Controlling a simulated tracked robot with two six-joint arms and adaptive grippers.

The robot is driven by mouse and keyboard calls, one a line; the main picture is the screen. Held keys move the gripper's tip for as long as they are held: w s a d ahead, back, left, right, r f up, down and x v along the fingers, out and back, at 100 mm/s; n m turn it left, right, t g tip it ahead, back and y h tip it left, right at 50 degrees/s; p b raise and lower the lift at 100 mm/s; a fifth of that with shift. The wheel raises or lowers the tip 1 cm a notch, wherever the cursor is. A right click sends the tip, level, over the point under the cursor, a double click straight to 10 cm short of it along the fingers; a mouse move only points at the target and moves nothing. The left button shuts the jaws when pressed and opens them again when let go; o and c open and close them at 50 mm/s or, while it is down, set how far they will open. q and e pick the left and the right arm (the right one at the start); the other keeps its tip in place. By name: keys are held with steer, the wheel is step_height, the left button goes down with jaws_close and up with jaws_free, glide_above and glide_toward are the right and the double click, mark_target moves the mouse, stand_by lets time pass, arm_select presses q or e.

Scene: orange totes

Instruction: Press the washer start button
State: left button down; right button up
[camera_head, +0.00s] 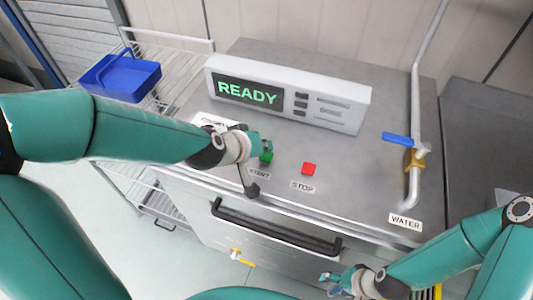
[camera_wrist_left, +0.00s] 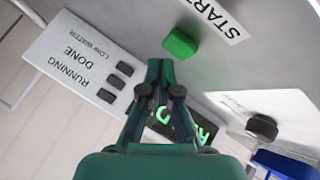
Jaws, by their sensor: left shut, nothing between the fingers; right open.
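The green START button (camera_head: 266,157) is on the grey washer top, left of a red STOP button (camera_head: 309,168). My left gripper (camera_head: 264,147) is shut and empty, right at the green button and partly covering it in the head view. In the left wrist view, the closed fingertips (camera_wrist_left: 160,66) are just short of the green button (camera_wrist_left: 181,44), slightly to its lower left; I cannot tell whether they touch. The display (camera_head: 248,93) reads READY. My right gripper (camera_head: 331,283) is open and empty in front of the washer, low at the bottom of the head view.
A blue-handled water valve (camera_head: 397,139) and its pipe stand at the right of the washer top. A dark handle bar (camera_head: 275,228) runs along the front. A blue bin (camera_head: 121,77) sits on a wire rack at left. A black knob (camera_wrist_left: 262,127) shows in the wrist view.

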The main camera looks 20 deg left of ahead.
arm_select(q)
steer(key=shift+f, duration=0.1)
steer(key=shift+f+b, duration=0.25)
steer(key=shift+b, duration=0.1)
steer(key=shift+f+b, duration=0.45)
steer(key=shift+f, duration=0.1)
stand_by(0.6)
steer(key=shift+r, duration=0.1)
steer(key=shift+r+p, duration=0.85)
steer(key=shift+p, duration=0.1)
step_height(320, 180, up, 5)
steer(key=p, duration=0.5)
